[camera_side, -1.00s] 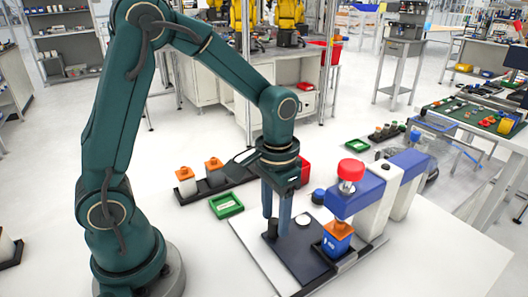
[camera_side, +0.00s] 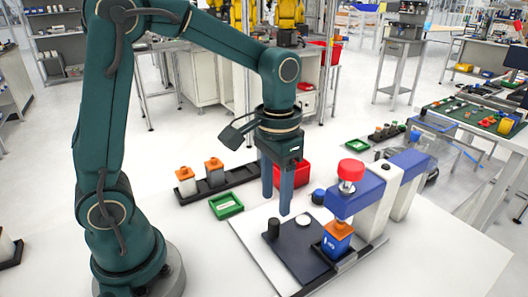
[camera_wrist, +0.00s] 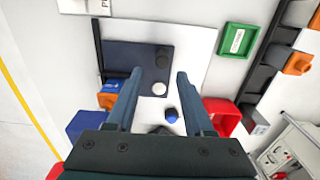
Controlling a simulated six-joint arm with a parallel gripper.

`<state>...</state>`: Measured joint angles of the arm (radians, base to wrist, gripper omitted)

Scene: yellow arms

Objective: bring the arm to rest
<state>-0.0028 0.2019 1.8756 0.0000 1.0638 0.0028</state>
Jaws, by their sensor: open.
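My gripper (camera_side: 277,205) hangs with its fingers pointing down above the rear left part of the dark plate (camera_side: 295,262). Its two blue-grey fingers are apart with nothing between them. In the wrist view the open fingers (camera_wrist: 156,78) reach over the dark plate (camera_wrist: 146,62). A black cylinder (camera_side: 273,228) stands on the plate, and a white disc (camera_side: 304,220) lies on its back edge.
A green tray (camera_side: 226,206) lies left of the white board. A black rack (camera_side: 225,178) holds two orange-capped bottles behind it. A red bin (camera_side: 296,172) stands behind my gripper, and a blue cap (camera_side: 318,196) sits near the press. The table's front is clear.

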